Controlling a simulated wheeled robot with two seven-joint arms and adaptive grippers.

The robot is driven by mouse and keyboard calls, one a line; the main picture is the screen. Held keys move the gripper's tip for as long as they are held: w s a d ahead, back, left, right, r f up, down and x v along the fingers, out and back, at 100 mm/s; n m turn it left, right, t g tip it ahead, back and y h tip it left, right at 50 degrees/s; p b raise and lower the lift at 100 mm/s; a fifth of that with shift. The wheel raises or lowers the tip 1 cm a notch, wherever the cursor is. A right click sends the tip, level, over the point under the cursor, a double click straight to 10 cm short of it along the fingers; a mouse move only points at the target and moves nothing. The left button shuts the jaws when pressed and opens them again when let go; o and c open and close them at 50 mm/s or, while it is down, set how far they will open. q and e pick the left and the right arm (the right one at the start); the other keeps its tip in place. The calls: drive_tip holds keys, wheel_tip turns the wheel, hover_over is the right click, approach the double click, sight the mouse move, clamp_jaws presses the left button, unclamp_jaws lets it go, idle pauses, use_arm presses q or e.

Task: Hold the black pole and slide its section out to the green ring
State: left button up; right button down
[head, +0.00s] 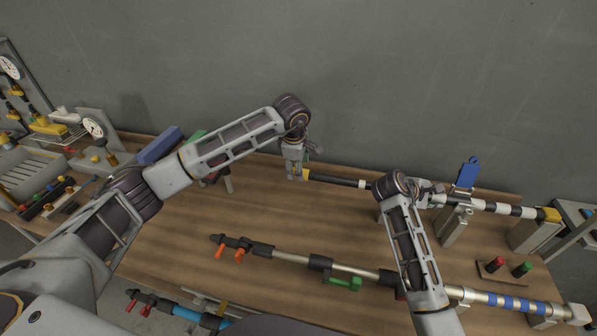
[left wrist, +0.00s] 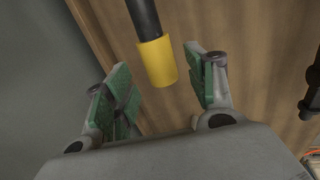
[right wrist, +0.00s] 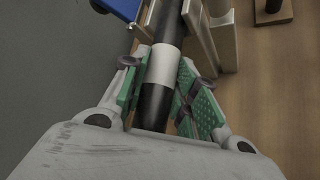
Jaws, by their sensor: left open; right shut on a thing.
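The black pole (head: 490,206) with white bands lies along the back of the bench, its thin black section (head: 338,180) reaching left to a yellow tip. My left gripper (head: 297,176) is open at that tip; in the left wrist view the yellow tip (left wrist: 156,62) lies between the spread fingers, apart from both pads. My right gripper (head: 428,194) is shut on the thicker part of the pole; in the right wrist view its pads lie either side of the pole (right wrist: 161,65) near a white band. I cannot make out a green ring on the black pole.
A silver pole (head: 290,257) with a green clip (head: 342,283) and blue bands lies nearer me. Red and green knobs (head: 522,268) sit at right. Gauges and fittings fill the far left.

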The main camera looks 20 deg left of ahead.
use_arm(q)
drive_tip(key=shift+x, duration=1.7)
clamp_jaws()
